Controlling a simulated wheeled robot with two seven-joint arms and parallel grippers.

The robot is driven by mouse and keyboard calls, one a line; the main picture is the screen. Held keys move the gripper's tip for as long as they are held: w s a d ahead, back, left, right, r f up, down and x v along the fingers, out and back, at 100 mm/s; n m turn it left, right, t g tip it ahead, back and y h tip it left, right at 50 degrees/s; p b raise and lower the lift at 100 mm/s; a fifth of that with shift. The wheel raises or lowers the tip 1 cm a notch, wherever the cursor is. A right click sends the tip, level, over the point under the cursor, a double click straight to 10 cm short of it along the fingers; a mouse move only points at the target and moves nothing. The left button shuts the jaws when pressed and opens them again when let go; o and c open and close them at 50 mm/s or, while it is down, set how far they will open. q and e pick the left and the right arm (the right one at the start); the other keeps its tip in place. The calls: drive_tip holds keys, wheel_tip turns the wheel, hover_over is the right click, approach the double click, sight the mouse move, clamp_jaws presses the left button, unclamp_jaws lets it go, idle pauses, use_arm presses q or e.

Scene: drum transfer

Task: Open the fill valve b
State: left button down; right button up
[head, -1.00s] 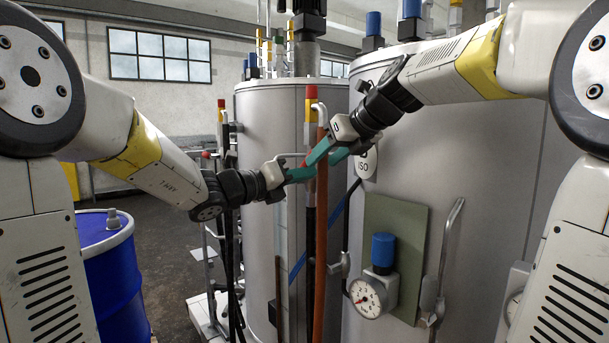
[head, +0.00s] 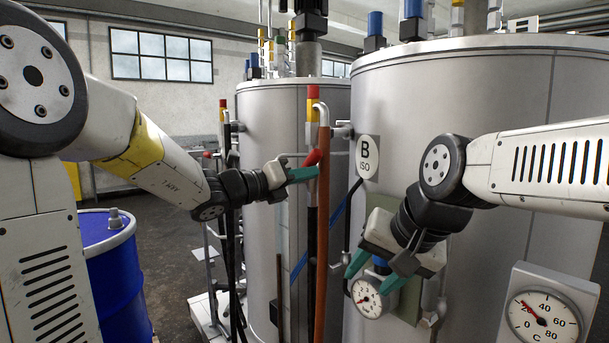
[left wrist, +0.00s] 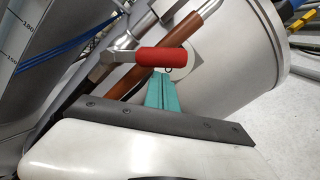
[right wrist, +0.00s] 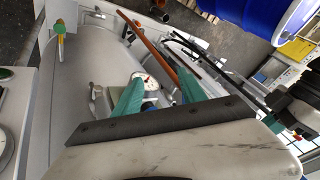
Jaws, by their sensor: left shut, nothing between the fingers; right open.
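The fill valve's red lever handle (head: 312,158) is at the orange-brown pipe (head: 322,230) beside the tank marked B ISO (head: 455,85). In the left wrist view the red handle (left wrist: 162,57) lies across the picture, on a metal lever arm. My left gripper (head: 315,172) is shut and empty, its teal tips right at the handle; in the left wrist view the tips (left wrist: 163,78) lie just below it. I cannot tell if they touch. My right gripper (head: 371,274) is open and empty, lower right of the valve, before a round gauge (head: 367,298); its fingers (right wrist: 158,92) show apart.
A blue drum (head: 112,275) stands at the left. A temperature gauge box (head: 545,312) is at the lower right. A blue hose (head: 325,235) and dark hoses run near the pipe. Open floor (head: 170,245) lies between the drum and the tanks.

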use_arm(q)
drive_tip(key=shift+w+a+r+n, duration=0.1)
drive_tip(key=shift+r+n, duration=0.15)
drive_tip(key=shift+n, duration=0.15)
use_arm(e)
drive_tip(key=s+f+n, duration=0.2)
drive_tip(key=n, duration=0.1)
drive_tip(key=s+f+n, duration=0.1)
drive_tip(key=shift+s+d+f+h, duration=0.15)
drive_tip(key=shift+d+h, duration=0.15)
drive_tip(key=shift+d, duration=0.1)
use_arm(q)
drive_tip(key=shift+w+r, duration=0.1)
drive_tip(key=shift+r, duration=0.1)
drive_tip(key=shift+w+a+r+n, duration=0.15)
drive_tip(key=shift+r+n, duration=0.1)
drive_tip(key=shift+n, duration=0.25)
drive_tip(key=shift+w+a+r+n, duration=0.1)
drive_tip(key=shift+r+n, duration=0.1)
drive_tip(key=shift+n, duration=0.3)
drive_tip(key=shift+w+a+r+n, duration=0.5)
drive_tip(key=shift+w+r+n, duration=0.2)
drive_tip(key=shift+n, duration=0.2)
drive_tip(key=shift+w+a+r+n, duration=0.5)
drive_tip(key=shift+w+r+n, duration=0.15)
drive_tip(key=shift+n, duration=0.25)
drive_tip(key=shift+w+a+r, duration=0.1)
drive_tip(key=shift+w+a, duration=0.05)
